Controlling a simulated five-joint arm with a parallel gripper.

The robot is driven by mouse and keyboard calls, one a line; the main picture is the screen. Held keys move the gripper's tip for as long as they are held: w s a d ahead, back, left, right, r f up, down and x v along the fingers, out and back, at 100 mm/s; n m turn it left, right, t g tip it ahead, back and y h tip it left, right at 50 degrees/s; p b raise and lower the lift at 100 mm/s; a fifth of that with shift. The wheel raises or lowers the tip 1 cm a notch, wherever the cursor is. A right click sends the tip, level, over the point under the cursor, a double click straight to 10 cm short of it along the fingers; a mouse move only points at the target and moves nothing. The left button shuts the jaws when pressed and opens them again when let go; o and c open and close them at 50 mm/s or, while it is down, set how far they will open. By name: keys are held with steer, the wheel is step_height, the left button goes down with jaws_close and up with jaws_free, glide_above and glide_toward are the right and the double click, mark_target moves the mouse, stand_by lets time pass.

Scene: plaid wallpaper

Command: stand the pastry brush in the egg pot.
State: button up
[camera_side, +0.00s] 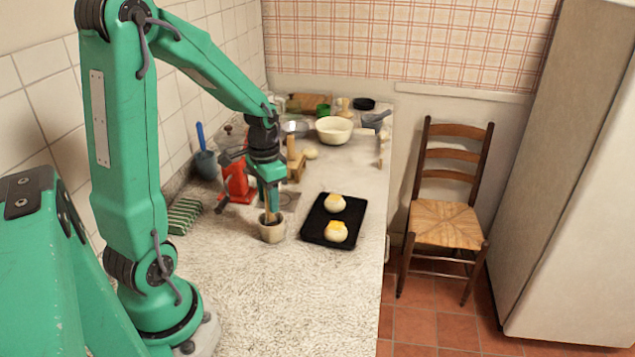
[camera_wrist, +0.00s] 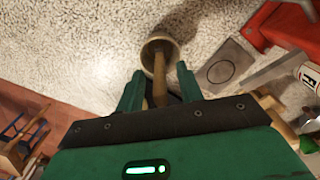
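The egg pot (camera_side: 272,234) is a small pale cup on the worktop, left of the black tray. In the wrist view the egg pot (camera_wrist: 149,59) is seen from above. The pastry brush (camera_wrist: 160,82) has a wooden handle and reaches down into the pot, its lower end inside. My gripper (camera_wrist: 159,80) is over the pot, its two green fingers on either side of the handle with a visible gap on each side. In the side view my gripper (camera_side: 271,203) points down just above the pot. The bristles cannot be made out.
The black tray (camera_side: 314,238) holds two buns with yellow tops. A red object (camera_side: 238,180) and a green striped item (camera_side: 185,215) are left of the pot. A cream bowl (camera_side: 334,130) stands farther back. The worktop in front is clear.

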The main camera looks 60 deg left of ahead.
steer(key=shift+r, duration=3.2)
steer(key=shift+d, duration=0.1)
steer(key=s+d+r+t, duration=0.2)
steer(key=s+d+r, duration=0.1)
steer(key=d, duration=0.4)
steer(key=s+d+r+t, duration=0.3)
steer(key=d+r, duration=0.2)
steer(key=d, duration=0.3)
steer(key=shift+s+d+r+t, duration=0.15)
steer(key=shift+s+r+t, duration=0.15)
steer(key=shift+r, duration=0.05)
